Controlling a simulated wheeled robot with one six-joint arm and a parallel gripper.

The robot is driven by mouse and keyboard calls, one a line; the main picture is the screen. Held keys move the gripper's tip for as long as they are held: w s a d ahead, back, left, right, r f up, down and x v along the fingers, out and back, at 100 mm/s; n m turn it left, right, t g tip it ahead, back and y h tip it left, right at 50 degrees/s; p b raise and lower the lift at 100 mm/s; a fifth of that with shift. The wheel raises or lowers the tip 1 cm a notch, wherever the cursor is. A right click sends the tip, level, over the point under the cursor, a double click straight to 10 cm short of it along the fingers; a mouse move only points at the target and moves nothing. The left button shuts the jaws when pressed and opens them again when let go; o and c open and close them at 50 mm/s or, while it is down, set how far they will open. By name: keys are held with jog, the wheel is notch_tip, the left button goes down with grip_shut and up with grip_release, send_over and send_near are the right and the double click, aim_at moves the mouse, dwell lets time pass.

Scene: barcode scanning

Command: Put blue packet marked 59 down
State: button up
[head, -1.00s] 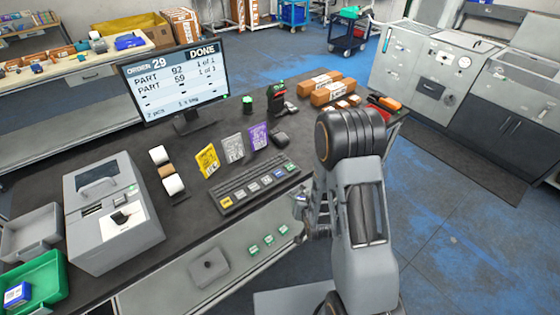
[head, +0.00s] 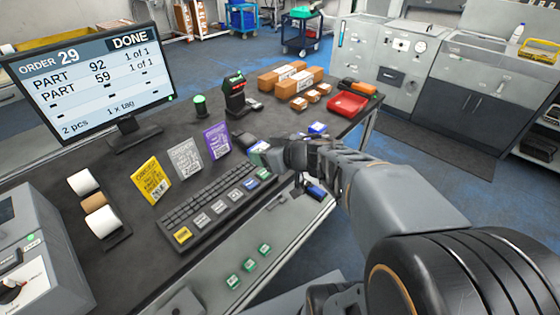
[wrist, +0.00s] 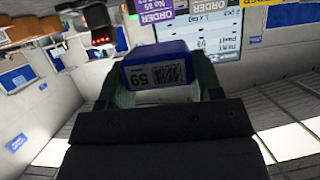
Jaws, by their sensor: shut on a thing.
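The blue packet marked 59 (wrist: 155,72) is between the two green fingers of my gripper (wrist: 157,88) in the wrist view. Its white label with a barcode and the number shows upside down. In the head view my gripper (head: 268,151) is over the right part of the dark worktable (head: 150,222), beyond the right end of the keyboard. It is shut on the packet there, which is small and partly hidden by the gripper. I cannot tell whether the packet touches the tabletop.
The monitor (head: 92,80) reads order 29, DONE. Yellow (head: 151,182), grey (head: 185,158) and purple (head: 216,141) order cards stand behind the keyboard (head: 205,207). A black scanner (head: 237,97), brown boxes (head: 290,79) and a red tray (head: 347,103) are farther back. Another blue packet (head: 318,128) lies right of my gripper.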

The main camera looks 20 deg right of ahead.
jog(key=shift+s+d+r+b, duration=0.1)
jog(key=shift+s+d+b, duration=0.1)
jog(key=shift+d+b, duration=0.1)
jog(key=shift+d, duration=0.1)
jog(key=shift+d+r+t, duration=0.1)
jog(key=shift+t, duration=0.2)
jog(key=shift+w, duration=0.1)
jog(key=w+d+f+b, duration=0.1)
jog(key=w+d+f, duration=0.1)
jog(key=w+f, duration=0.1)
jog(key=w+d+f+b, duration=0.2)
jog(key=w+d+f, duration=0.1)
jog(key=w+d+f+b, duration=0.1)
jog(key=w+d+f, duration=0.2)
jog(key=w, duration=0.1)
jog(key=shift+d+f+b, duration=0.1)
jog(key=shift+d+b, duration=0.1)
jog(key=shift+b, duration=0.15)
jog(key=f, duration=0.2)
jog(key=shift+w+d+f, duration=0.25)
jog(key=shift+w+f, duration=0.05)
jog(key=shift+w, duration=0.05)
jog(key=shift+f, duration=0.45)
jog(key=shift+f, duration=0.3)
